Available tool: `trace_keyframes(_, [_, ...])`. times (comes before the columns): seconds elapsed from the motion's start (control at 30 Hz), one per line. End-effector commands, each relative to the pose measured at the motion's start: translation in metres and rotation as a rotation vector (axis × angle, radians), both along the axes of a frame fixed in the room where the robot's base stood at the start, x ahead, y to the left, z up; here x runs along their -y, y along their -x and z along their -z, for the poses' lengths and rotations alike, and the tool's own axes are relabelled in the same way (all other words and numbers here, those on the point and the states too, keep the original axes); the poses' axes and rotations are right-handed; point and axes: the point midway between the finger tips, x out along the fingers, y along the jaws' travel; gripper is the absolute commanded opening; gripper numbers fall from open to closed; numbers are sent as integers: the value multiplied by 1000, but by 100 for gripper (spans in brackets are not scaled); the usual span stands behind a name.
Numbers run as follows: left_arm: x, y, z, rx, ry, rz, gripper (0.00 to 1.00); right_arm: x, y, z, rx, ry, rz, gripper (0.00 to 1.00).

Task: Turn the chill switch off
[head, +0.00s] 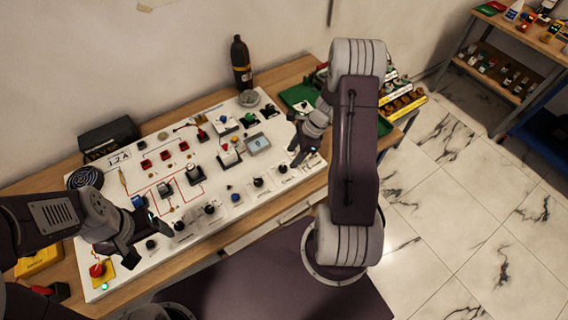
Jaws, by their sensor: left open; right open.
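A white gauge panel (215,185) lies on the wooden table, carrying several switches, black knobs, red sockets and wires. Its labels are too small to read, so I cannot tell which switch is the chill switch. A row of black knobs runs along the near side, among them one knob (258,183) right of centre. My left gripper (138,240) is open over the panel's near left part and hides some of it. My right gripper (293,151) is open over the panel's right end, and nothing shows between its fingers.
A red emergency button (97,270) on a yellow base sits at the panel's near left corner. A dark bottle (241,64) and a black box (110,137) stand behind the panel. A green tray (300,93) lies at right. A shelf (510,80) stands farther right, beyond open tiled floor.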

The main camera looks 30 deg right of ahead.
Motion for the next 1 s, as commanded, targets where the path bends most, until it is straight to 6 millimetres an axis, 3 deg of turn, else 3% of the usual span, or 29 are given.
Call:
trace_keyframes(0.3, [0, 0, -7, 0, 0, 0, 78, -23, -7, 56, -3, -1, -3, 52])
trace_keyframes(0.67, [0, 0, -8, 0, 0, 0, 78, -26, -10, 66, 0, 1, -2, 52])
trace_keyframes(0.87, [0, 0, -8, 0, 0, 0, 78, -26, -10, 65, 0, 1, -2, 0])
trace_keyframes(1.0, [0, 0, -8, 0, 0, 0, 78, -26, -10, 65, 0, 1, -4, 0])
